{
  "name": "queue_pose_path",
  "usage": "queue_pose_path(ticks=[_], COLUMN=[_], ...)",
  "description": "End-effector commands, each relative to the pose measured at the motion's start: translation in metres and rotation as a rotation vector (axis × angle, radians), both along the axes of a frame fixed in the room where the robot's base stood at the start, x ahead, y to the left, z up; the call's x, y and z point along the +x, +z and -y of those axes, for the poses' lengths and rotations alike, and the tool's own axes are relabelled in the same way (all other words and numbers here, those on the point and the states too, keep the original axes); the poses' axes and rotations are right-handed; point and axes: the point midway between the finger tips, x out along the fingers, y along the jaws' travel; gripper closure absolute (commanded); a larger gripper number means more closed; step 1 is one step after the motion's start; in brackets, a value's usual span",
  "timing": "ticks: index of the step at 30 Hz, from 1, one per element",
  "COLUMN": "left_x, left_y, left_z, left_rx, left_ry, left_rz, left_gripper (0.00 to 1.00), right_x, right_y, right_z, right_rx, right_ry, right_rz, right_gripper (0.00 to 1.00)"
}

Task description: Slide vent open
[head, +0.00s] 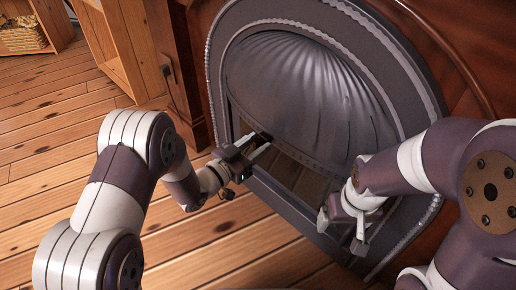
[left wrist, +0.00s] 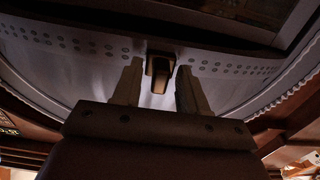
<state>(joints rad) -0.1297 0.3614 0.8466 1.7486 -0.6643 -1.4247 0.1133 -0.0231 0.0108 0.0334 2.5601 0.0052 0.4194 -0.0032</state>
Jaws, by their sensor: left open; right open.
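A grey metal arched hearth front (head: 228,60) holds a ribbed, shell-shaped hood (head: 300,85) with a dotted band along its lower edge. In the left wrist view, a small dark tab (left wrist: 160,72) sticks out from a pale curved band (left wrist: 85,55) with rows of dots. My left gripper (head: 262,145) is open at the hood's lower left edge. In the left wrist view its fingers (left wrist: 158,88) stand on either side of the tab, with visible gaps. I cannot tell how far the vent is open. My right gripper (head: 341,233) is open and empty before the hearth's lower right.
Below the hood is a dark opening (head: 295,172) with a grey sill (head: 285,205). Wooden shelves (head: 112,45) stand at the upper left, one with a basket (head: 22,36). The plank floor (head: 60,130) at left is clear.

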Motion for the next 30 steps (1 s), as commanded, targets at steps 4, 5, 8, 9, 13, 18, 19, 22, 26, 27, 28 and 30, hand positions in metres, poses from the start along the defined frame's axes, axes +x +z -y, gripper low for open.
queue_pose_path(ticks=[4,5,8,9,13,18,19,22,26,27,28,30], left_x=[0.006,0.007,0.007,0.007,0.007,0.007,0.007,0.001,-0.017,-0.02,-0.022,-0.025], left_y=[0.0,0.0,0.001,0.001,0.001,0.001,0.001,0.002,0.003,0.003,0.003,0.001], left_z=[0.006,0.007,0.007,0.007,0.007,0.007,0.007,0.014,0.031,0.034,0.036,0.039], left_rx=[-0.001,-0.001,-0.001,-0.001,-0.001,-0.001,-0.001,-0.001,0.0,0.0,0.0,0.001], left_ry=[0.0,0.0,0.001,0.001,0.001,0.001,0.0,-0.003,-0.006,-0.004,-0.004,-0.001], left_rz=[0.001,0.001,-0.001,-0.001,-0.001,-0.001,-0.001,-0.002,-0.004,-0.004,-0.004,-0.004], left_gripper=[0.57,0.57,0.57,0.57,0.64,1.0,1.0,1.0,1.0,1.0,1.0,1.0], right_x=[0.0,0.0,0.0,0.0,0.0,0.0,0.0,0.0,0.0,0.0,0.0,0.0], right_y=[-0.005,-0.005,-0.004,-0.004,-0.004,-0.004,-0.004,0.001,0.011,0.013,0.014,0.016], right_z=[0.0,0.0,0.0,0.0,0.0,0.0,0.0,0.0,0.0,0.0,0.0,0.0], right_rx=[0.0,0.0,0.0,0.0,0.0,0.0,0.0,0.0,0.0,0.0,0.0,0.0], right_ry=[0.0,0.0,0.0,0.0,0.0,0.0,0.0,0.0,0.0,0.0,0.0,0.0], right_rz=[0.0,0.0,0.0,0.0,0.0,0.0,0.0,0.0,0.0,0.001,0.0,0.0], right_gripper=[0.15,0.15,0.15,0.15,0.15,0.15,0.15,0.15,0.15,0.15,0.15,0.15])
